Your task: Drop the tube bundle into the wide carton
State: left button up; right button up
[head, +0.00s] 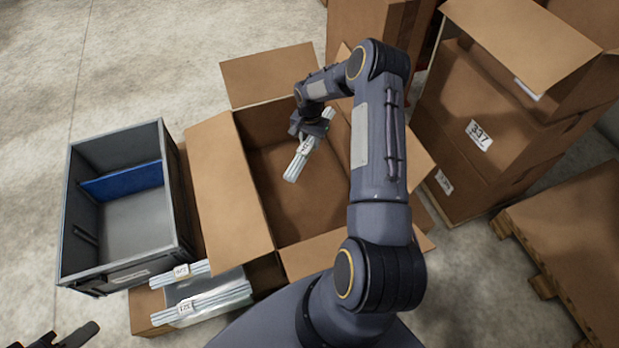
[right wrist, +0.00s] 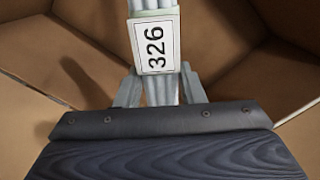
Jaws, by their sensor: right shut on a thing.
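The tube bundle (head: 300,160) is a set of pale grey tubes with a white label; the label reads 326 in the right wrist view (right wrist: 157,45). My right gripper (head: 312,130) is shut on the bundle and holds it over the open wide carton (head: 245,190). The carton is brown with its flaps spread outward, and its visible floor is bare. My right arm hides part of the carton's right side. In the right wrist view the fingers (right wrist: 160,92) grip the tubes, with carton walls around. My left gripper (head: 78,338) shows only partly at the bottom left corner.
A grey crate (head: 120,275) with a blue divider (head: 122,181) stands left of the carton. More labelled tube bundles (head: 205,300) lie on a box at the front. Stacked cartons (head: 480,150) and a wooden pallet (head: 540,280) stand at the right. Concrete floor is clear at the upper left.

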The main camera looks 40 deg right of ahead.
jog(key=o, duration=1.1)
jog(key=shift+r+p, duration=0.55)
jog(key=shift+r, duration=3.3)
jog(key=shift+r, duration=0.1)
